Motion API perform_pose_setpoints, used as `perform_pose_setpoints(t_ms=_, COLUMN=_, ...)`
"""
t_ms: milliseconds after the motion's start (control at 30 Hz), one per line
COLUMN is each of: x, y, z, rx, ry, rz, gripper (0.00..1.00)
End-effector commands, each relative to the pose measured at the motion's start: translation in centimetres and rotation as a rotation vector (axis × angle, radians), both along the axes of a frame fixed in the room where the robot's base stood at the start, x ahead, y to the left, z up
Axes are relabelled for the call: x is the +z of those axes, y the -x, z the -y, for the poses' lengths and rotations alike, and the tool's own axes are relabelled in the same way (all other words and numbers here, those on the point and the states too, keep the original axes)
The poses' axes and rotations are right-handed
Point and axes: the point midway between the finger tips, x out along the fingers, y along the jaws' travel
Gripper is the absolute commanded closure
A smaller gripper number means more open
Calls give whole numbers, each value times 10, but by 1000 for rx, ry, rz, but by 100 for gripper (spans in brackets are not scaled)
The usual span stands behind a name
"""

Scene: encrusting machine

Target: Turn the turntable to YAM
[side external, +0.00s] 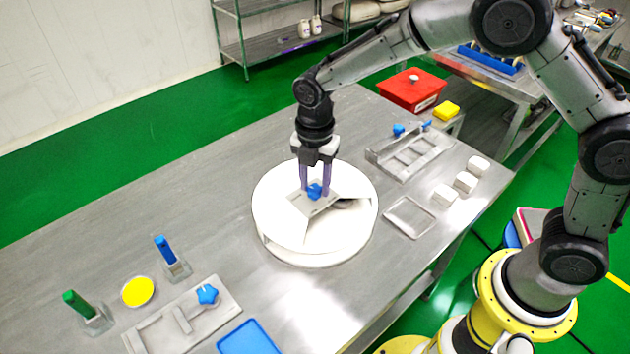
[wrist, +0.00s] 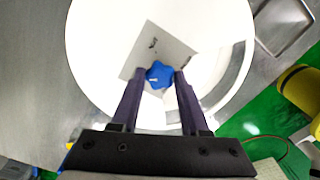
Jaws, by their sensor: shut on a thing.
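The turntable (side external: 276,222) is a round white disc on a low white base, standing on the steel table. A grey plate (side external: 302,205) lies on it with a blue star-shaped knob (side external: 315,190). My gripper (side external: 315,191) reaches straight down over the plate, its two purple fingers on either side of the knob and shut on it. The wrist view also shows the blue knob (wrist: 159,75) between the fingertips, with the grey plate (wrist: 150,52) beyond. A curved grey segment (wrist: 236,75) shows on the disc's right side. I cannot read any label on the turntable.
A slotted metal tray (side external: 412,152), a shallow tray (side external: 409,217) and white blocks (side external: 465,182) stand right of the turntable. A fixture with a blue knob (side external: 207,294), a yellow dish (side external: 138,291) and a blue tray (side external: 248,338) are at front left. The table's left middle is clear.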

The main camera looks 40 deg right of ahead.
Motion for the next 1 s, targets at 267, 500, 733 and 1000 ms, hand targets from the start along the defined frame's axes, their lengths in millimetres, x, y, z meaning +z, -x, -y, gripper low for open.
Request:
perform_pose_setpoints(t_ms=267, x=1, y=0, z=0, rx=123, ry=-1, rz=1, gripper=100)
perform_pose_setpoints(t_ms=500, x=1, y=0, z=0, rx=243, ry=-1, rz=1, gripper=100)
perform_pose_setpoints(t_ms=733, x=1, y=0, z=0, rx=358, ry=-1, rz=1, gripper=100)
perform_pose_setpoints(t_ms=1000, x=1, y=-1, z=0, rx=493, ry=-1, rz=1, gripper=100)
